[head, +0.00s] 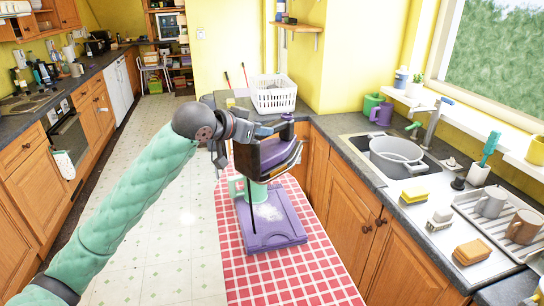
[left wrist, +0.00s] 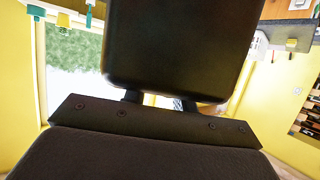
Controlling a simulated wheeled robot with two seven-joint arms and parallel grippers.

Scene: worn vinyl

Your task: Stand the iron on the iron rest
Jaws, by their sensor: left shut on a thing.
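The iron (head: 283,156), purple and dark with an orange-brown edge, hangs above the checked surface in the head view. My left gripper (head: 258,136) is shut on it, and its fingertips are hard to make out. In the left wrist view a large dark thing (left wrist: 182,45) at the gripper, probably part of the iron, fills the upper middle. A flat purple piece with a pale patch, probably the iron rest (head: 285,232), lies below on the red checked cloth. The iron looks apart from it. My right gripper is not in view.
A white basket (head: 273,97) is behind. Right is a counter with a sink and grey pot (head: 397,156). The near checked cloth (head: 290,284) is clear.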

